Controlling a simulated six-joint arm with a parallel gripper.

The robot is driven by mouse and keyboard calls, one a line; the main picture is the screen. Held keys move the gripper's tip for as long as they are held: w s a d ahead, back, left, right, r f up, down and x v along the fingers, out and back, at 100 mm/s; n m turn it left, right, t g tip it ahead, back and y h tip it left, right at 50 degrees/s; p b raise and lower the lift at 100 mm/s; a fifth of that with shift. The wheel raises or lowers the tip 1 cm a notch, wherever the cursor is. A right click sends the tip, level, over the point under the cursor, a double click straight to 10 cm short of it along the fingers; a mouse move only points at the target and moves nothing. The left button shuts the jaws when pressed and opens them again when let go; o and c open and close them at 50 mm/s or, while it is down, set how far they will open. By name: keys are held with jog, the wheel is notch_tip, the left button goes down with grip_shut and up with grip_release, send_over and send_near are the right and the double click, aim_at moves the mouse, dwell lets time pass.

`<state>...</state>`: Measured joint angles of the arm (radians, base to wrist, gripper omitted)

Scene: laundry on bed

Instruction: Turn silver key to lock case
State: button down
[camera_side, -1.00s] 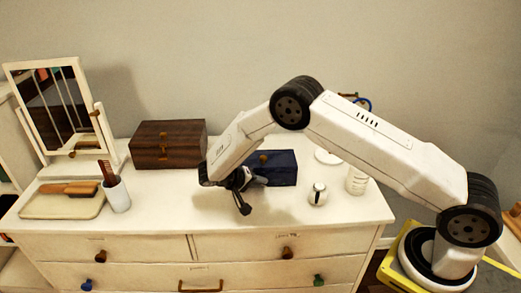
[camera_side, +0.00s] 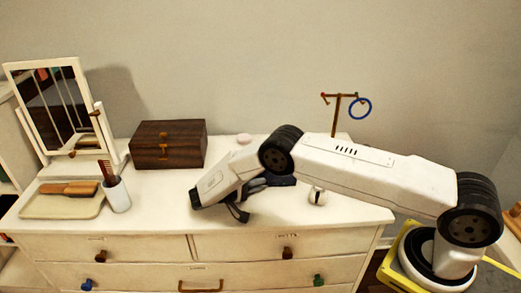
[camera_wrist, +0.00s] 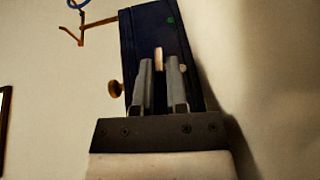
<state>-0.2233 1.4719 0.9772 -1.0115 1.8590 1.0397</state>
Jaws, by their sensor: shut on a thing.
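The dark blue case (camera_wrist: 165,30) fills the middle of the wrist view, with a round brass knob (camera_wrist: 115,88) at its left edge. In the side view only a small part of the case (camera_side: 284,181) shows below my arm. My gripper (camera_wrist: 159,64) is at the case, its two grey fingers close together. A thin, pale tan upright piece (camera_wrist: 158,58) shows between the fingertips; it may be the silver key, but its colour and shape are unclear. A small pale spot lies just right of the fingers. The key's contact with the case is hidden.
A brown wooden box (camera_side: 168,146) stands left on the dresser, near a mirror (camera_side: 57,110), a cup with a comb (camera_side: 117,196) and a tray with a brush (camera_side: 40,206). A stand with a blue ring (camera_side: 338,112) is behind my arm.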

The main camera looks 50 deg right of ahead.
jog(key=c, duration=0.7)
grip_release()
jog(key=shift+c, duration=0.2)
jog(key=shift+a, duration=0.1)
jog(key=shift+v, duration=2.35)
notch_tip(320, 180, up, 7)
jog(key=shift+w, duration=0.15)
jog(key=shift+r, duration=0.1)
